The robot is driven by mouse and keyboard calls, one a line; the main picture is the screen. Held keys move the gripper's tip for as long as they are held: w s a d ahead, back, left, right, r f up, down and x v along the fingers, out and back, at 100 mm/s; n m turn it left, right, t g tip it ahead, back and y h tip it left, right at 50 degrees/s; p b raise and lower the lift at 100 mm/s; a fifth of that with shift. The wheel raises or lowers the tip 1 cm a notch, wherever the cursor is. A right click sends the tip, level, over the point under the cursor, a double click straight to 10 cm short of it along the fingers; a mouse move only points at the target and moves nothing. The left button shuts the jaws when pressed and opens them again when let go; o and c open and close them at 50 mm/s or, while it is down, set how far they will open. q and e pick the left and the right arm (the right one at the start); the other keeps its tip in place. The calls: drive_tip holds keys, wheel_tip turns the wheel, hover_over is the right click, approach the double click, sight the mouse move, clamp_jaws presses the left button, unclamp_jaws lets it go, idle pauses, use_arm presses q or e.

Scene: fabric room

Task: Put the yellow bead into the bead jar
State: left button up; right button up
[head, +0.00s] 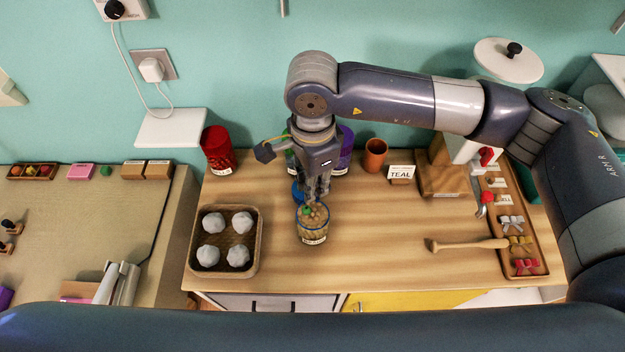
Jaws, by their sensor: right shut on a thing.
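The bead jar (312,236) is a clear round jar with a label on its front. It stands on the wooden worktop and holds tan beads and a green one near its rim. My right gripper (317,199) points straight down over the jar's mouth, with its fingertips at about rim height. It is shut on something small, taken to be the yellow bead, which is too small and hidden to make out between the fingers. I cannot tell whether the fingertips touch the beads inside. My left gripper is not in view.
A basket (195,262) with grey lumps stands left of the jar. A blue lid (298,192), a red jar (217,150), a purple jar (346,140) and an orange cup (375,154) stand behind.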

drive_tip(key=b, duration=0.2)
hover_over(313, 213)
drive_tip(key=shift+f, duration=3.2)
drive_tip(key=o, duration=0.7)
drive_tip(key=shift+r, duration=0.2)
wheel_tip(313, 213, up, 12)
drive_tip(key=shift+f, duration=0.2)
